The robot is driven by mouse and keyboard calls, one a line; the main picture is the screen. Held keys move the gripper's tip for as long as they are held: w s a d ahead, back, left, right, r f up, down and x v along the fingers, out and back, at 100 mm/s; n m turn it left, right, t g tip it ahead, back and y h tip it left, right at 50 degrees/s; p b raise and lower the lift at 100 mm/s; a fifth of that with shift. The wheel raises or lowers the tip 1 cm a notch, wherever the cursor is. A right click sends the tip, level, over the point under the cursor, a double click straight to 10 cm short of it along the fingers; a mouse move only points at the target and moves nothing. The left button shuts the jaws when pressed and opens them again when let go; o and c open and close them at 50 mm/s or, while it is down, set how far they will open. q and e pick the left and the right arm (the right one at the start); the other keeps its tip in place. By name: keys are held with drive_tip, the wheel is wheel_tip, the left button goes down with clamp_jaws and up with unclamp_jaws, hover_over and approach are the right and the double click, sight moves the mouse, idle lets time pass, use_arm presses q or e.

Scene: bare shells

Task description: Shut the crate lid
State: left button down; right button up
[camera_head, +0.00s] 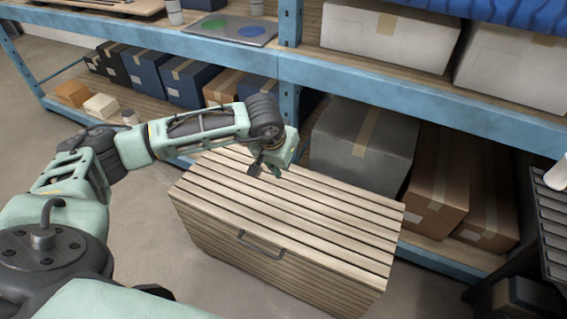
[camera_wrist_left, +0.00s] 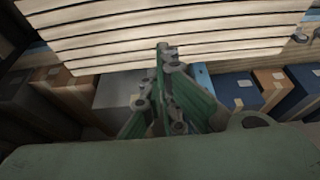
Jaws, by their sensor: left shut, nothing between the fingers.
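The wooden crate (camera_head: 225,245) stands on the floor in front of the shelving, with a dark handle (camera_head: 262,245) on its front. Its slatted lid (camera_head: 310,215) lies flat across the top and looks down on the crate; a small gap at its edge cannot be ruled out. My left gripper (camera_head: 266,171) is over the back part of the lid, fingers shut and empty. Whether it touches the slats I cannot tell. In the left wrist view the shut fingers (camera_wrist_left: 163,58) point toward the pale slats (camera_wrist_left: 170,28). My right gripper is not in view.
Blue shelving (camera_head: 400,98) runs behind the crate. A grey box (camera_head: 362,145) and brown boxes (camera_head: 440,185) sit on its low shelf, close behind the lid. A dark slatted rack (camera_head: 550,225) stands at the right. The floor (camera_head: 150,215) left of the crate is clear.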

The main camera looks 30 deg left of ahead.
use_arm(q)
drive_tip(key=v, duration=1.2)
